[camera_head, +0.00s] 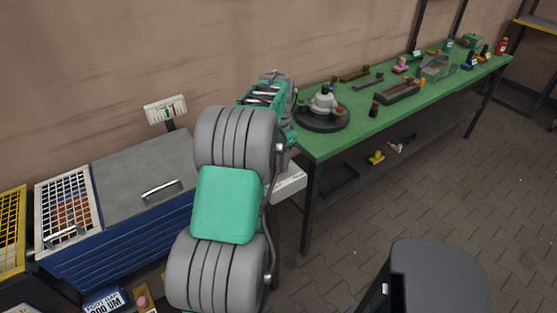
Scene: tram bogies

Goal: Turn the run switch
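I cannot make out a run switch for certain. A small white panel (165,109) with tiny green and reddish marks stands on a post behind the blue cabinet (125,218), left of my arm. A pale box (290,184) is partly hidden behind my arm, beside the near end of the green bench. My large green and grey arm fills the middle of the view. Its far part is next to the bench's near left corner. My gripper's fingers do not show; the arm hides whatever is behind it.
A long green bench (340,145) runs to the back right, carrying a round dark base (322,119), trays and small parts. The cabinet has a grey lid (150,178) and a wire-mesh section (68,210). Paved floor (450,190) is open at right.

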